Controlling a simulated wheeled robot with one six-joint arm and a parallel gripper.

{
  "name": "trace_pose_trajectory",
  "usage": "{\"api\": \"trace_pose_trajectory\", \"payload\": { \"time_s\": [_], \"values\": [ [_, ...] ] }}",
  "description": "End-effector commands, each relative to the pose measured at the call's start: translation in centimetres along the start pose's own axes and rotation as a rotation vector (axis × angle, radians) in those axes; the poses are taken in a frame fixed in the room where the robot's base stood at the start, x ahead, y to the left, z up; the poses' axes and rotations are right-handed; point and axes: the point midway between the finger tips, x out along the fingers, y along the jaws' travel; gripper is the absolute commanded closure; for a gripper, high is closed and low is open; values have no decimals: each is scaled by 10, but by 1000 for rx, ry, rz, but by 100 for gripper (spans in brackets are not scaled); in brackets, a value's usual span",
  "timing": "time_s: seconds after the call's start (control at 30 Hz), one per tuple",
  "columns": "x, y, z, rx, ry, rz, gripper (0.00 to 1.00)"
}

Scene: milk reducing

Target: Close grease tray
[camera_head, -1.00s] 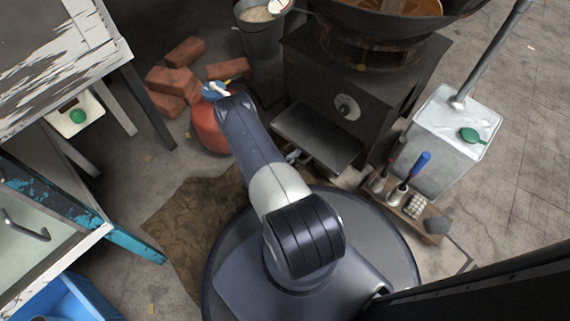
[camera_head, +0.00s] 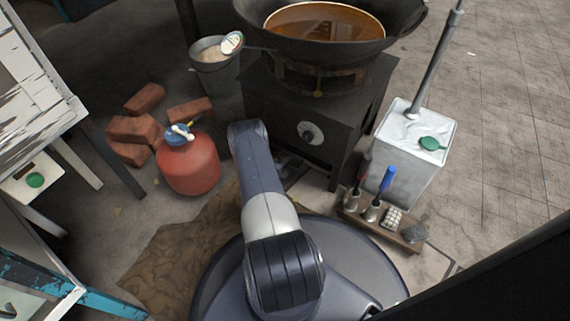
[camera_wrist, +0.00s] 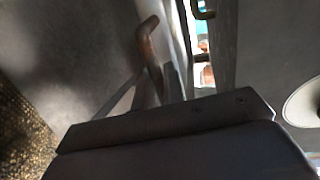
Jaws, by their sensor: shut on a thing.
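The black stove (camera_head: 300,110) stands in front of me in the head view, with a round knob on its front. No flat dark grease tray sticks out below the knob now; the tray itself is hidden or too dark to pick out. My gripper (camera_head: 290,167) is low at the stove's front, partly behind my arm, and shut. Its hold on the tray is not clearly visible. The wrist view is close and blurred, with grey surfaces and a brownish bent bar (camera_wrist: 148,45).
A wok of brown liquid (camera_head: 325,25) sits on the stove. A red gas cylinder (camera_head: 188,165) and bricks (camera_head: 130,130) are at left. A tool rack (camera_head: 385,222) and a white-topped metal box (camera_head: 410,160) are at right. A bucket (camera_head: 215,75) stands behind.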

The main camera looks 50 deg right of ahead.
Motion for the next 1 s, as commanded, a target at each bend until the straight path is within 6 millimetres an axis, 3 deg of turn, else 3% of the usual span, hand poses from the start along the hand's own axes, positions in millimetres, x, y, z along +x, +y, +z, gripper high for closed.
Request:
{"api": "trace_pose_trajectory", "payload": {
  "time_s": [0.17, 0.2, 0.37, 0.67, 0.77, 1.0],
  "values": [
    [5, -8, 2, 13, 4, -17, 100],
    [6, -8, 2, 14, 4, -17, 86],
    [4, -7, 2, 12, 2, -13, 73],
    [-1, -4, 2, 7, 0, -6, 72],
    [-12, -5, 2, 5, -2, -5, 72],
    [-61, -8, 2, 5, -3, -6, 72]
  ]
}}
